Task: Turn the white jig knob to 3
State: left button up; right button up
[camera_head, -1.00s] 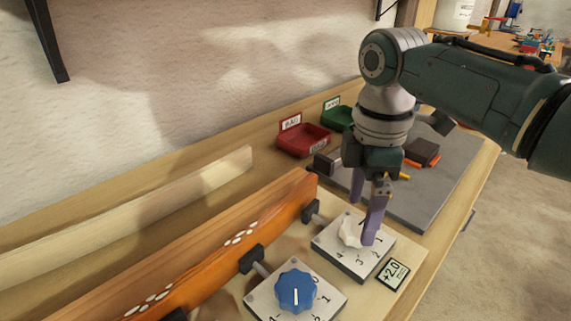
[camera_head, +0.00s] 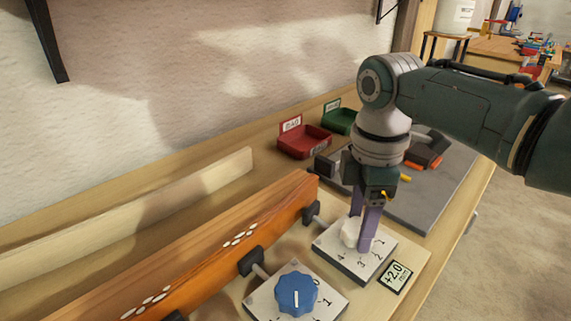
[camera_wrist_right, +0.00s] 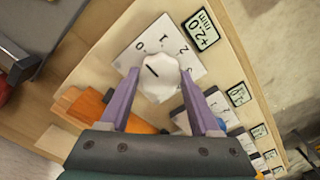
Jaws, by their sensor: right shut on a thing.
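The white jig knob (camera_head: 350,233) sits on a pale dial plate (camera_head: 336,257) with printed numbers. My right gripper (camera_head: 358,238) points down over the plate, its purple fingers on either side of the knob and shut on it. In the right wrist view the knob (camera_wrist_right: 160,78) lies between the fingertips (camera_wrist_right: 160,112). Its dark pointer line faces the upper left of that view, closest to the 0 side; the exact reading is hard to tell. The 3 is on the right of the plate there. My left gripper is not in view.
A blue knob (camera_head: 296,292) on its own dial plate is nearer the front. An orange bent lath (camera_head: 215,250) runs along the left, held by dark clamps. Red (camera_head: 305,146) and green trays stand behind.

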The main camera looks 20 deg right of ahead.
jog(key=c, duration=0.5)
